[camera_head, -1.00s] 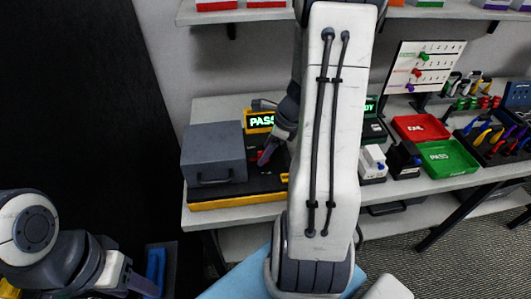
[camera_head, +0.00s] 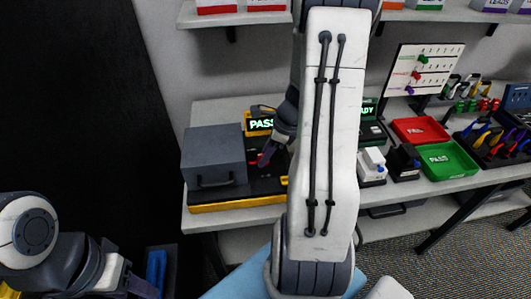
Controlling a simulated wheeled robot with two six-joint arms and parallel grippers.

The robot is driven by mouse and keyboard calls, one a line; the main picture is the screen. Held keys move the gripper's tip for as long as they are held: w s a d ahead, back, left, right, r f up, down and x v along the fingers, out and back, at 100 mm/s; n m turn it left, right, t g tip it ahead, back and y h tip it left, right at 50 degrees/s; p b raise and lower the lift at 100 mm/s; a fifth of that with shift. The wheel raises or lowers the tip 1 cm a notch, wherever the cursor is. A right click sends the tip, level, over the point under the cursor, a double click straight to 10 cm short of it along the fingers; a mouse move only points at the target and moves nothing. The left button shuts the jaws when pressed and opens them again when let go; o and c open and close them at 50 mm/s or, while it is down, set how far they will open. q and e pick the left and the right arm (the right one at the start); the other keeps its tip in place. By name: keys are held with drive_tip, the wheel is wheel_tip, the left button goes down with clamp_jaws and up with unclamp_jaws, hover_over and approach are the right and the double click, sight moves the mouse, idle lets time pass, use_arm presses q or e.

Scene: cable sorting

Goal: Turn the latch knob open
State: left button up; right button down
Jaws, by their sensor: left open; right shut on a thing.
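The test station has a grey box (camera_head: 214,156) with a front handle on a black and yellow base (camera_head: 235,205). A green-lit display (camera_head: 260,124) reading "PASS" stands behind it. My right gripper (camera_head: 265,159) reaches down beside the grey box's right side. Its jaws are shut at a small red part, which looks like the latch knob; the jaws mostly hide it, so its angle cannot be told. My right arm covers the station's right end. My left gripper (camera_head: 148,288) is open and empty at the bottom left, partly cut off by the frame edge.
A red tray (camera_head: 420,129) and a green tray (camera_head: 449,160) stand on the table to the right, near white and black small fixtures. A pegboard (camera_head: 425,68) and tool racks are behind. A shelf with boxes runs above. A dark panel fills the left.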

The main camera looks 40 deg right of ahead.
drive_tip(key=n+p, duration=0.1)
drive_tip(key=n, duration=0.1)
drive_tip(key=n+g+y+p, duration=0.1)
drive_tip(key=n+p, duration=0.1)
drive_tip(key=shift+w+d+r+n, duration=0.1)
drive_tip(key=shift+w+r+n, duration=0.1)
drive_tip(key=shift+n, duration=0.2)
drive_tip(key=n+g+p, duration=0.1)
drive_tip(key=n, duration=0.1)
drive_tip(key=n+g+p, duration=0.1)
drive_tip(key=n, duration=0.1)
drive_tip(key=shift+w+y, duration=0.1)
drive_tip(key=shift+y, duration=0.2)
drive_tip(key=n, duration=0.2)
drive_tip(key=n+g+p, duration=0.1)
drive_tip(key=n, duration=0.1)
drive_tip(key=shift+w+f+g, duration=0.1)
drive_tip(key=shift+g, duration=0.2)
drive_tip(key=shift+w+n+g+h+p, duration=0.15)
drive_tip(key=shift+n+g+p, duration=0.25)
drive_tip(key=shift+n, duration=0.7)
drive_tip(key=shift+s+n+g+h+p, duration=0.1)
drive_tip(key=shift+n+g+h+p, duration=0.2)
drive_tip(key=shift+n, duration=0.8)
drive_tip(key=shift+c, duration=2.1)
unclamp_jaws()
drive_tip(key=b+v, duration=0.1)
drive_tip(key=v, duration=0.9)
drive_tip(key=shift+b, duration=0.4)
